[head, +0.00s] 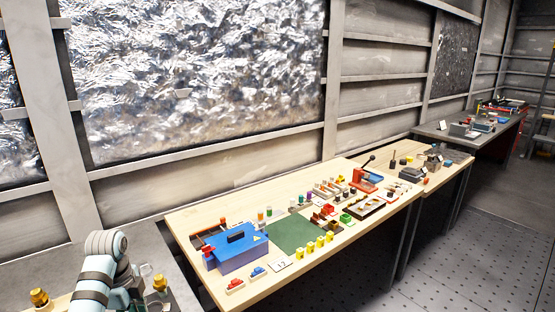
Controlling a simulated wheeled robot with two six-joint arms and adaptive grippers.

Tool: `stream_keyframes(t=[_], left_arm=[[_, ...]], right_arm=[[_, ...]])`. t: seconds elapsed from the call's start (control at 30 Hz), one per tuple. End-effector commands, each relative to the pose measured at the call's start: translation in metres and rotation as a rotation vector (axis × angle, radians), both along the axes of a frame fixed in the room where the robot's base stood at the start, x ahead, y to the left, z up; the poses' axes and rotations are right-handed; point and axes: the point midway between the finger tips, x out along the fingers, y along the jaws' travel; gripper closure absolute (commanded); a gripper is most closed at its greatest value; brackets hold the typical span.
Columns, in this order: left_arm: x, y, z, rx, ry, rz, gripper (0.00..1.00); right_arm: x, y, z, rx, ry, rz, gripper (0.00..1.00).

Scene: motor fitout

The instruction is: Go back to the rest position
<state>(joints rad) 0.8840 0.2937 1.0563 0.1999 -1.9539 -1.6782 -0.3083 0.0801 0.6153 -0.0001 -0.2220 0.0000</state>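One of my arms rises at the lower left of the head view, with pale blue and grey links in front of a grey surface. I cannot make out a gripper on it. My other arm does not show. I see nothing held.
A long wooden bench (187,219) carries a blue box (236,248), a green mat (296,233), a red press (363,181) and several small coloured parts. A grey table (500,131) stands farther back. Yellow-topped items (39,297) flank my arm. Open floor (465,265) lies at right.

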Motion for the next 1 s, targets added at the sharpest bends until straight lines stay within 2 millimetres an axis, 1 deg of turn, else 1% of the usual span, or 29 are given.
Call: stream_keyframes(t=[0.07, 0.2, 0.33, 0.47, 0.53, 0.67, 0.7, 0.77, 0.8, 0.87, 0.9, 0.97, 1.0], left_arm=[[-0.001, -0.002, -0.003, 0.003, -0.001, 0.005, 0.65], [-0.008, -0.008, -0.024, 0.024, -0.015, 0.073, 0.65], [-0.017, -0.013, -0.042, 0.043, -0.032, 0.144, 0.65], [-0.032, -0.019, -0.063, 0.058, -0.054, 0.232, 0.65], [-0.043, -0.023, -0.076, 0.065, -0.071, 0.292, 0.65], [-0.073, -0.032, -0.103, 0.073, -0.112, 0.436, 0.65], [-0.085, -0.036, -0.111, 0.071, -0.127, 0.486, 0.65], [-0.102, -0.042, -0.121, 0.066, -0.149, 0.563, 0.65], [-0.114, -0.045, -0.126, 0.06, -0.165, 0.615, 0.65], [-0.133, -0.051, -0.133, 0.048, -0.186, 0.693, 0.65], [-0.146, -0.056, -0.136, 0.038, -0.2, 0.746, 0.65], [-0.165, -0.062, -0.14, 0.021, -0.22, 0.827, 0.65], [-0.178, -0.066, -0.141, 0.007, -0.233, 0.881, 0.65]], right_arm=[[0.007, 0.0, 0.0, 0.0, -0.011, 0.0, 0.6], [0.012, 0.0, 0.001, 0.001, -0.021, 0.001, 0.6], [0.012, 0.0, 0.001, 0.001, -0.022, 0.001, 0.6], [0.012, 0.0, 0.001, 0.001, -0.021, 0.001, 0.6], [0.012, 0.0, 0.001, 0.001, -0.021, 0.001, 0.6], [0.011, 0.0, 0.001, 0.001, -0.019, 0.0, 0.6], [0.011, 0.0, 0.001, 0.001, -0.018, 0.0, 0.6], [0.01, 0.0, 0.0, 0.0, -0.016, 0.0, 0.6], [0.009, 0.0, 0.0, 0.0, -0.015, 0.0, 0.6], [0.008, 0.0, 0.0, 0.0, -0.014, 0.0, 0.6], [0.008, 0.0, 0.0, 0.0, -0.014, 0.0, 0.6], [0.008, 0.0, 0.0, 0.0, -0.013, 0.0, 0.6], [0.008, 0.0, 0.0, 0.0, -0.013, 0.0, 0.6]])
